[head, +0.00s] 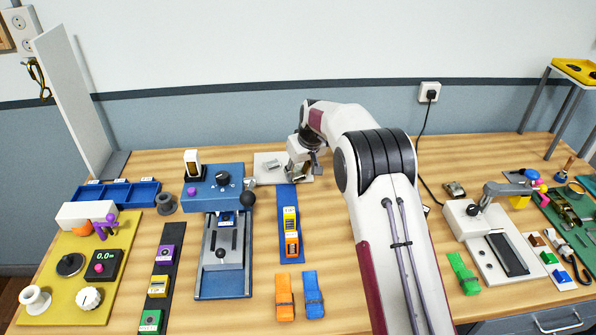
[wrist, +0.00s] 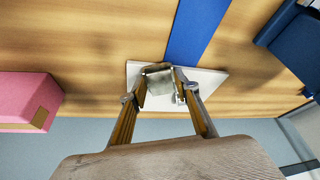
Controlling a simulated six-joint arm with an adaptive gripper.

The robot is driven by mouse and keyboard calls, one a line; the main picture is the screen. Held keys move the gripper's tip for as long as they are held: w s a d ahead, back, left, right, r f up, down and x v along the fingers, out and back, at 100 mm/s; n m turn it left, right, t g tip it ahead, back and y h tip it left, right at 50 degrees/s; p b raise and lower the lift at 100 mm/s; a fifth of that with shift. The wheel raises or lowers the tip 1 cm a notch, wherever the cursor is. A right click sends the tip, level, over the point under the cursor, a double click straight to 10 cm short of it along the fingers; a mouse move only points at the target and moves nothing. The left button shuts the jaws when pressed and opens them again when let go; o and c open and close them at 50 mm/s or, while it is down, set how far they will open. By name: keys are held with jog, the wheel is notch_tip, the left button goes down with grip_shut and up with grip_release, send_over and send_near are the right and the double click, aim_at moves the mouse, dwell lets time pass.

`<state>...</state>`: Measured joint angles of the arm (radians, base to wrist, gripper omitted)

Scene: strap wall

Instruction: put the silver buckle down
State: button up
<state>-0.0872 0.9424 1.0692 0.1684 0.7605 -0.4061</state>
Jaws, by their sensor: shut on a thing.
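My gripper (head: 297,177) is at the back middle of the table, over the white plate (head: 264,158) at the far end of the blue strap (head: 286,196). In the wrist view, my gripper (wrist: 160,88) is shut on the silver buckle (wrist: 157,76), a small grey metal piece between the fingertips. The white plate (wrist: 209,81) lies under it. I cannot tell whether the buckle touches the plate. A small silver piece (head: 272,165) shows on the plate, left of my gripper in the head view.
A blue press (head: 226,180) stands left of the strap. In the wrist view, a pink box (wrist: 22,98) lies left of the plate. Orange (head: 285,297) and blue (head: 313,295) folded straps lie in front. Bare wood lies between the strap and my arm.

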jog(key=shift+f, duration=0.1)
jog(key=o, duration=1.1)
jog(key=shift+v, duration=6.1)
